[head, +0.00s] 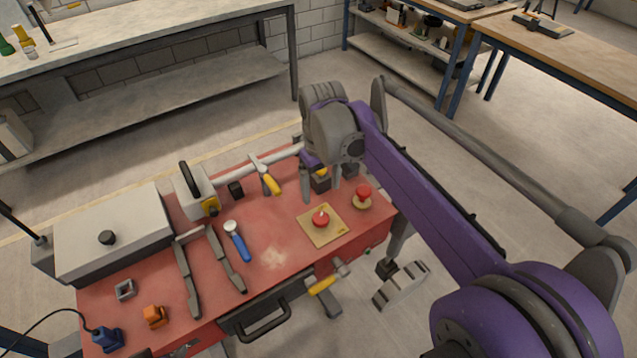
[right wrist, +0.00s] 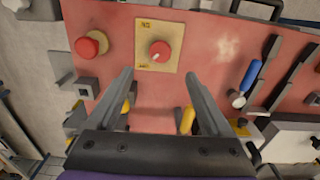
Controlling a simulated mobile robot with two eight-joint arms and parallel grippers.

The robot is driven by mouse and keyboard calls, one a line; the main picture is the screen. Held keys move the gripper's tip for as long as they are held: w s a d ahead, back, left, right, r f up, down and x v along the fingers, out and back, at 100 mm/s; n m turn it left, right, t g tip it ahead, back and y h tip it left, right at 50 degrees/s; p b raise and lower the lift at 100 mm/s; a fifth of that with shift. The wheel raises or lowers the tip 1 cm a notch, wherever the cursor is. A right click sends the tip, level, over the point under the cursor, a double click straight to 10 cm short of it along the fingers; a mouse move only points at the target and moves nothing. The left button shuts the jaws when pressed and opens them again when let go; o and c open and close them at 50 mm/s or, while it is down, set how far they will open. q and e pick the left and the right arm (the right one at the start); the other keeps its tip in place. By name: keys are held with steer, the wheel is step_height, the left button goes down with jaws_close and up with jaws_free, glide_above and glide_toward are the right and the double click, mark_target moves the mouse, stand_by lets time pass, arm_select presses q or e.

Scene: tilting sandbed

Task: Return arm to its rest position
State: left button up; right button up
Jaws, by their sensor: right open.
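My right arm, purple and grey, reaches from the lower right of the head view out over the red workbench (head: 285,280). Its gripper (head: 320,192) points down above the bench's far right part, beyond the red knob (head: 320,219) on its tan square plate. In the right wrist view the gripper (right wrist: 158,80) is open, its two fingers apart with nothing between them. The knob (right wrist: 159,52) shows beyond the fingertips, and the red mushroom button (right wrist: 88,46) is left of them. My left gripper is not in view.
A grey lidded box (head: 115,235), a blue-handled tool (head: 237,242), dark bars (head: 186,278) and an orange block (head: 155,316) lie on the bench. A yellow-handled tool (head: 323,285) hangs at its front edge. Open floor lies beyond the bench; other benches stand further back.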

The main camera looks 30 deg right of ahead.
steer(key=s+a+f+t, duration=0.2)
steer(key=s+a+f, duration=0.1)
steer(key=s, duration=0.5)
steer(key=s+a+f+m+t, duration=0.1)
steer(key=s+a+f+t, duration=0.2)
steer(key=s+f, duration=0.3)
steer(key=shift+s+a, duration=0.35)
steer(key=shift+s, duration=0.6)
steer(key=shift+f, duration=0.1)
